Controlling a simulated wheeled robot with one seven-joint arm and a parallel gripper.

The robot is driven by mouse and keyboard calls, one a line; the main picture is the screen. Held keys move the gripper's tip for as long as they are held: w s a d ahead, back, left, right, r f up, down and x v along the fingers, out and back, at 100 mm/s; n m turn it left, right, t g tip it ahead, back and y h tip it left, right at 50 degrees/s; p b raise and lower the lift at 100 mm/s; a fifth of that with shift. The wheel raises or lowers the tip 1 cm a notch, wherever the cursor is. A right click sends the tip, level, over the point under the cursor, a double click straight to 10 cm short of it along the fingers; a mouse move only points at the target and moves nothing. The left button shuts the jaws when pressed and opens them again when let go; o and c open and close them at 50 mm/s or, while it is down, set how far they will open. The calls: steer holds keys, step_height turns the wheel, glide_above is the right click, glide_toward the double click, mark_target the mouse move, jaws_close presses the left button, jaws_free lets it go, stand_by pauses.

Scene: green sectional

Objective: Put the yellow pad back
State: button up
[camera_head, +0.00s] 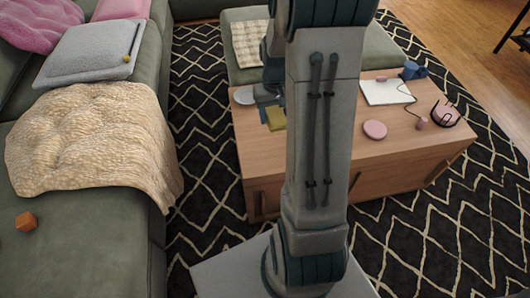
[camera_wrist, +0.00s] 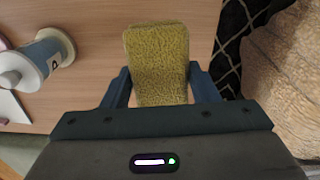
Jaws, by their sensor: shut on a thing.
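The yellow pad (camera_wrist: 157,50) is a fuzzy, rounded slab. In the wrist view it stands out between the two fingers of my gripper (camera_wrist: 160,88), which is shut on its near end. In the head view the yellow pad (camera_head: 277,118) shows over the left part of the wooden coffee table (camera_head: 285,160). My gripper (camera_head: 268,98) is partly hidden there behind my arm. I cannot tell whether the pad touches the tabletop.
The table also bears a round pale item (camera_head: 244,96), a white sheet (camera_head: 387,92), a pink disc (camera_head: 375,129), a blue item (camera_head: 411,70) and a dark wire holder (camera_head: 445,114). A green sofa (camera_head: 85,240) with a beige blanket (camera_head: 90,135) stands left. Patterned rug lies between.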

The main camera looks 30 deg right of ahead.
steer(key=s+d+f+m+b, duration=0.1)
steer(key=s+d+f+b, duration=0.2)
steer(key=s+d+f, duration=0.25)
steer(key=b, duration=0.5)
glide_above(266, 145)
step_height(266, 145, down, 6)
steer(key=shift+f, duration=0.25)
steer(key=shift+f+b, duration=0.85)
steer(key=shift+f, duration=1.05)
steer(key=shift+f, duration=0.15)
steer(key=o, duration=1)
steer(key=shift+o, duration=0.2)
